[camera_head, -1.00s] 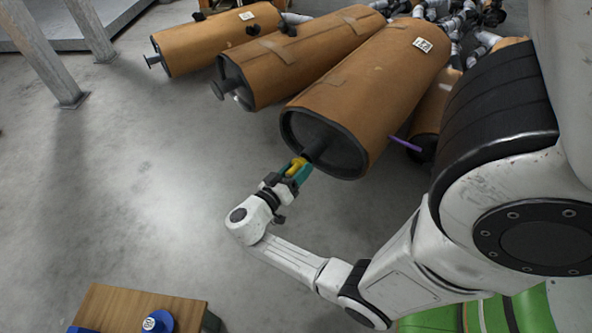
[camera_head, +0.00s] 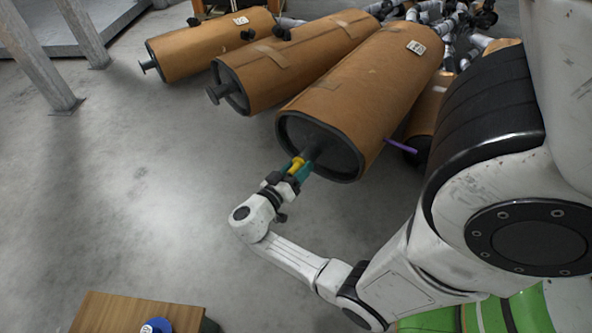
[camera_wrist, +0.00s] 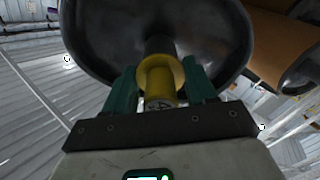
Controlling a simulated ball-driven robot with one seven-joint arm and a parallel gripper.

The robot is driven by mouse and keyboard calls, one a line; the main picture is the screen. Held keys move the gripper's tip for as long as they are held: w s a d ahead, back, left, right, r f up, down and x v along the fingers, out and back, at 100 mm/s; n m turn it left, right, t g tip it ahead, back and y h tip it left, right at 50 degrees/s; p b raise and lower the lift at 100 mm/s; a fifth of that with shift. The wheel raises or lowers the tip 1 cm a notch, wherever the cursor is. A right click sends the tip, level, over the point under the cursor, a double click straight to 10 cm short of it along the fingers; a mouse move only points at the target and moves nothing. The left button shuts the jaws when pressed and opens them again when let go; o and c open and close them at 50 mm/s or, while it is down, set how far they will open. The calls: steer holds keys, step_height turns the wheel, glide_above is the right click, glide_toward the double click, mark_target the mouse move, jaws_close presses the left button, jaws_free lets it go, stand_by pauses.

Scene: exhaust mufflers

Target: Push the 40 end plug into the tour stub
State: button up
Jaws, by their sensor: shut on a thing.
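My gripper (camera_head: 299,170) is at the near end of the closest brown muffler (camera_head: 352,82). It is shut on a yellow end plug (camera_head: 296,164). The wrist view shows the yellow plug (camera_wrist: 158,78) between the two green fingers (camera_wrist: 160,88), with its wider flange facing the muffler. The dark stub (camera_wrist: 160,44) sticks out of the black end face (camera_wrist: 100,38), straight in front of the plug. The plug's flange appears at the stub's mouth; I cannot tell whether any of it is inside.
Two more brown mufflers (camera_head: 290,62) (camera_head: 205,48) lie to the left, each with a stub. A purple rod (camera_head: 402,145) is right of the near muffler. A wooden table (camera_head: 120,312) with a blue item (camera_head: 156,326) stands at the lower left. The floor between is clear.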

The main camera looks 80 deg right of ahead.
steer(key=shift+s+d, duration=0.1)
steer(key=shift+d, duration=0.1)
steer(key=o, duration=1.1)
steer(key=shift+o, duration=0.2)
steer(key=p+v, duration=0.2)
steer(key=v, duration=0.8)
steer(key=shift+a, duration=0.35)
